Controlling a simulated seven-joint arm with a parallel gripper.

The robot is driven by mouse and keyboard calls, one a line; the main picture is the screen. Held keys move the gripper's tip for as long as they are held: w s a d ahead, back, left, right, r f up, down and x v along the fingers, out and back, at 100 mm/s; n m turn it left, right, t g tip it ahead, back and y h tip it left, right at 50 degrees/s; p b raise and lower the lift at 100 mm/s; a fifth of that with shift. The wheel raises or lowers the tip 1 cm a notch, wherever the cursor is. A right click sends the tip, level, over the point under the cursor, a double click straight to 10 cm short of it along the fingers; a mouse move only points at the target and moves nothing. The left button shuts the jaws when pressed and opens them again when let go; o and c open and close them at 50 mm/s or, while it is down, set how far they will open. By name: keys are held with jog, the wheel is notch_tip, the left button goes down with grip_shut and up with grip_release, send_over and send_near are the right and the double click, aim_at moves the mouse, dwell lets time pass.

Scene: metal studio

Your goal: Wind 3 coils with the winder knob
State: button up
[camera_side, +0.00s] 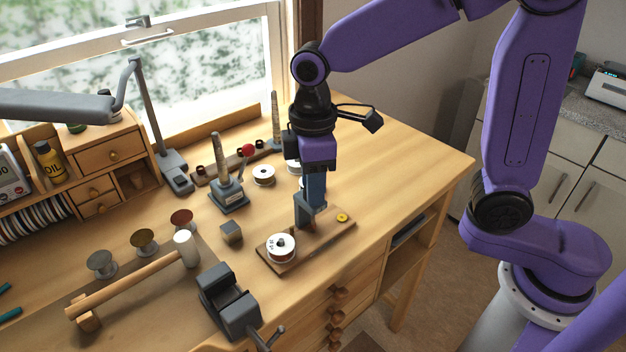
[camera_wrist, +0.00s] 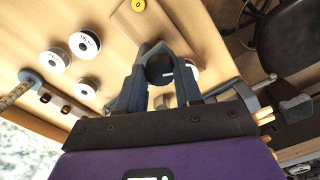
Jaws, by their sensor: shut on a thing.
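The winder is a flat wooden board (camera_side: 322,240) near the table's front right edge, with a grey upright bracket (camera_side: 303,214) on it. A white-topped spool (camera_side: 281,246) sits at its near left end and a yellow disc (camera_side: 343,218) at its right end. My gripper (camera_side: 313,203) points down at the bracket and hides the knob in the side view. In the wrist view, my fingers (camera_wrist: 158,84) are closed around the dark round winder knob (camera_wrist: 158,67). A white spool shows partly behind the right finger. I cannot make out any wound coils.
A grey vise (camera_side: 230,300) stands left of the board, and a small grey block (camera_side: 231,232) lies behind it. The table right of the board is clear.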

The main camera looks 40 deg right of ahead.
jog(key=shift+m, duration=1.4)
jog(key=o, duration=1)
jog(key=shift+o, duration=0.2)
notch_tip(320, 180, up, 18)
jog(key=shift+f, duration=0.25)
jog(key=shift+f, duration=0.1)
